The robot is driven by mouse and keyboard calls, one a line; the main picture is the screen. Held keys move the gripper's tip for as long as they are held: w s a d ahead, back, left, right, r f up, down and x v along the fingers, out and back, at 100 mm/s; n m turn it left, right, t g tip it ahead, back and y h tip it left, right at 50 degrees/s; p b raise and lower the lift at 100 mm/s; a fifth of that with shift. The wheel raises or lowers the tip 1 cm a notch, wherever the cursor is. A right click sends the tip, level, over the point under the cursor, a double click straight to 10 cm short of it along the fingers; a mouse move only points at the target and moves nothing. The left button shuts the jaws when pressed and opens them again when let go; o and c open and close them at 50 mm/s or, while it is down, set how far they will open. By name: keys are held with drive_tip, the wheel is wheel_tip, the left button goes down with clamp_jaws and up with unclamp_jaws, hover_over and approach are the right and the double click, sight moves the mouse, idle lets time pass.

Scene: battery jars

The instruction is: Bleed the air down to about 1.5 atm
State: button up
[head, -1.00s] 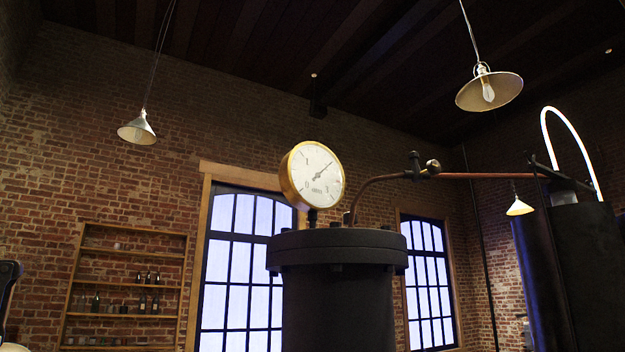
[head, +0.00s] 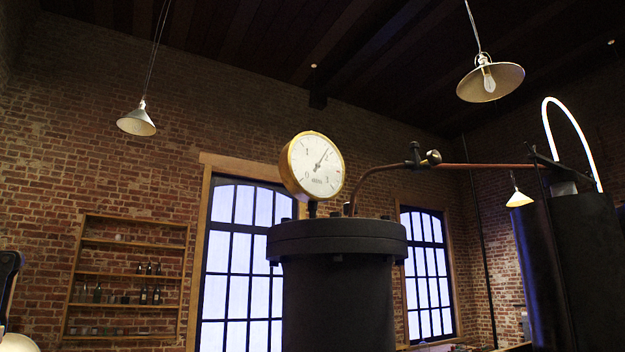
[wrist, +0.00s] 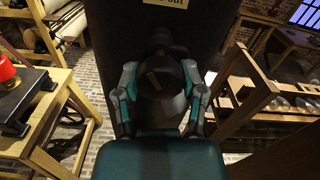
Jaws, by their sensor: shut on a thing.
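The brass-rimmed gauge (head: 312,166) stands on top of the dark jar (head: 338,290) in the head view. Its white dial carries small figures. The dark needle points up and to the right, a little clockwise of the dial's top, close to the 2; the exact reading is too small to tell. In the wrist view, my gripper (wrist: 160,88) is shut around a dark round knob (wrist: 158,82) with a pale bar on its face. The knob is in front of a dark surface with a cream label (wrist: 166,3), its text partly cut off, ending in "out".
A copper pipe (head: 470,166) with a small valve (head: 415,156) runs right from the jar to a second dark cylinder (head: 575,270). In the wrist view, a wooden table (wrist: 40,125) stands at left and a wooden frame (wrist: 250,100) at right, with brick floor between.

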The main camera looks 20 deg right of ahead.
drive_tip(key=m, duration=0.6)
drive_tip(key=shift+m, duration=0.3)
drive_tip(key=o, duration=1.3)
drive_tip(key=s, duration=0.5)
drive_tip(key=shift+d, duration=0.15)
